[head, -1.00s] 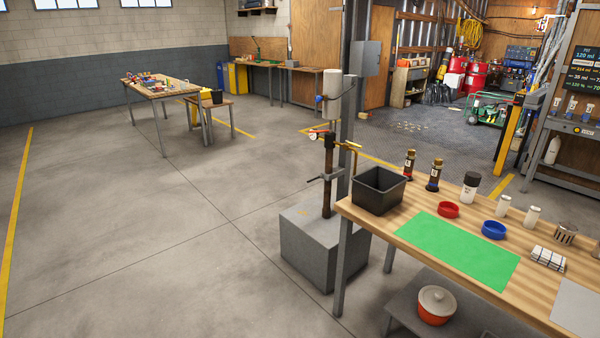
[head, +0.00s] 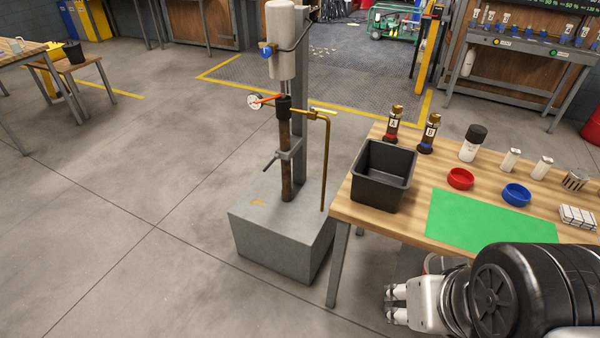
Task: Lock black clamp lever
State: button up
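The black clamp lever (head: 271,162) sticks out to the lower left from a grey clamp (head: 291,151). The clamp sits around a dark brown vertical pipe (head: 286,178) in front of a grey post. The lever is small in the head view, and whether it is locked is unclear. My gripper (head: 388,303) is at the bottom right, in front of the workbench's left end. It points left, well to the right of and below the lever in the picture, and touches nothing that I can see. Its two fingertips show small, and their opening is unclear.
The pipe stands on a grey block (head: 275,238), with a white cylinder (head: 281,45), a red-handled gauge (head: 256,101) and a bent brass tube (head: 327,165) around it. The workbench (head: 395,222) is close on the right, with a black bin (head: 367,190). Floor left of the block is clear.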

aim_at(276, 156)
jog(key=i+j+u, duration=0.3)
jog(key=i+j, duration=0.6)
jog(key=j, duration=0.15)
jog(key=i+j+z, duration=0.1)
jog(key=i+z, duration=0.25)
jog(key=i, duration=0.55)
